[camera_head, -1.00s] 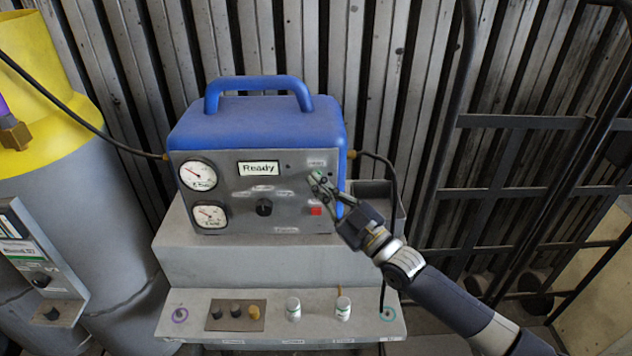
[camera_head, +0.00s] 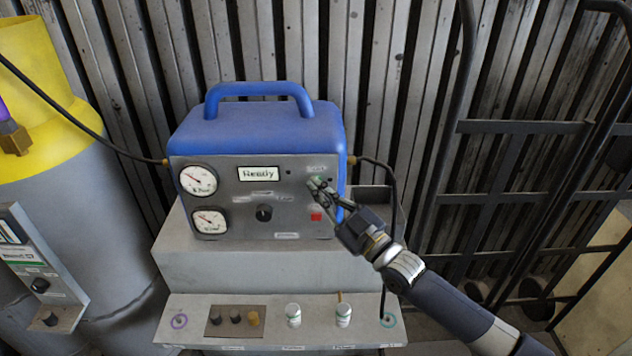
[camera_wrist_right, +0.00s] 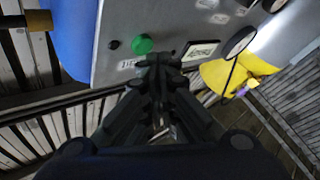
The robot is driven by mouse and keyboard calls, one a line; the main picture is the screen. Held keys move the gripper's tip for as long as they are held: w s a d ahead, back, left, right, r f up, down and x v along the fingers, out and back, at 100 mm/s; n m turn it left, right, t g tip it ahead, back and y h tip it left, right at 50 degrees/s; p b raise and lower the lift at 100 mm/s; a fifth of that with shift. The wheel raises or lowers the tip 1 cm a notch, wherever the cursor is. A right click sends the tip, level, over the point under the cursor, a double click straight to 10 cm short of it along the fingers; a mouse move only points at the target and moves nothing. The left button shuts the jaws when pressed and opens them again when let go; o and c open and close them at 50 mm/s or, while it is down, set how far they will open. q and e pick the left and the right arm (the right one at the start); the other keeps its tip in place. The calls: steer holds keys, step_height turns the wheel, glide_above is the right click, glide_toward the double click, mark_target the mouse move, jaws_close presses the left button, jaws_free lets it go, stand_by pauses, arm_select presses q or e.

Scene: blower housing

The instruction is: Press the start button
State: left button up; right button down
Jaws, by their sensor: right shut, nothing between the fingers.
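A blue-topped machine (camera_head: 257,122) with a grey front panel stands on a grey stand. Its display (camera_head: 258,173) reads "Ready". A round green button (camera_wrist_right: 143,45) shows on the panel in the wrist view, beside a small dark hole. My right gripper (camera_head: 315,183) is shut and empty, its tips at the panel's upper right, where they largely hide the green button in the head view. In the wrist view the closed fingertips (camera_wrist_right: 160,61) are just beside and below the button; I cannot tell whether they touch the panel. My left gripper is out of view.
Two gauges (camera_head: 198,180) and a black knob (camera_head: 264,213) are on the panel. Small jars (camera_head: 293,315) and a block with knobs stand on the front ledge. A yellow-topped cylinder (camera_head: 62,130) is left, a dark rack (camera_head: 520,126) right. A black hose runs beside my gripper.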

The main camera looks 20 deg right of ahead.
steer(key=shift+w, duration=0.1)
stand_by(0.4)
steer(key=shift+w+d, duration=0.1)
steer(key=shift+w, duration=0.25)
stand_by(0.3)
steer(key=shift+s, duration=0.5)
steer(key=s+a+p, duration=0.2)
steer(key=s+p, duration=0.2)
steer(key=s, duration=0.1)
steer(key=shift+s, duration=0.35)
